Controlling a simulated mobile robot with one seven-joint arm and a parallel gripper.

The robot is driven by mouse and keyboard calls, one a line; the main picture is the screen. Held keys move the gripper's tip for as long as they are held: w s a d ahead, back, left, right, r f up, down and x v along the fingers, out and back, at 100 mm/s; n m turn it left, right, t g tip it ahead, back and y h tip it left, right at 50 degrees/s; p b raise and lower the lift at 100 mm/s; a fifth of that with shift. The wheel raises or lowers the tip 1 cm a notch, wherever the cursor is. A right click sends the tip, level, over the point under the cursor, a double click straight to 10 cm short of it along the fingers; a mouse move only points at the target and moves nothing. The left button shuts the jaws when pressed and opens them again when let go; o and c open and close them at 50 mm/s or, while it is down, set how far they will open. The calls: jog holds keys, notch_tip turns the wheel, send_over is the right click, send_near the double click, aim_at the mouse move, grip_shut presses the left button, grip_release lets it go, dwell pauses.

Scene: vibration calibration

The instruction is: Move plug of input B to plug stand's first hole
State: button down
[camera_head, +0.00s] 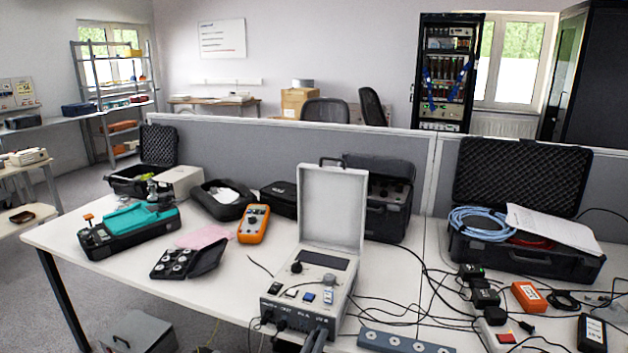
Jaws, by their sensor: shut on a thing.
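A grey calibration device (312,292) with its lid open stands at the front middle of the table. Its front panel has sockets, and black plugs (267,317) sit at the panel's left part. My gripper (301,338) shows as dark fingers at the bottom edge, just in front of this panel. It is shut on a plug there, which the fingers mostly hide. I cannot tell whether that plug is still in its socket. The plug stand (403,343), a blue-grey bar with a row of round holes, lies right of the device, partly cut off by the bottom edge.
Black cables run over the table right of the device, near small black boxes (484,297) and an orange box (528,296). An orange multimeter (254,223) and an open black case (190,261) lie to the left. A grey partition (280,150) stands behind.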

jog(key=shift+n+p, duration=0.95)
jog(key=shift+n, duration=0.85)
jog(key=shift+n+p, duration=0.55)
jog(key=shift+n, duration=0.55)
jog(key=shift+n+p, duration=0.3)
jog(key=shift+n, duration=0.5)
jog(key=shift+n, duration=0.3)
jog(key=shift+n+p, duration=0.6)
jog(key=shift+n, duration=1.2)
jog(key=shift+r+n, duration=0.1)
jog(key=shift+n, duration=0.4)
jog(key=shift+n+p, duration=0.3)
jog(key=shift+n, duration=0.2)
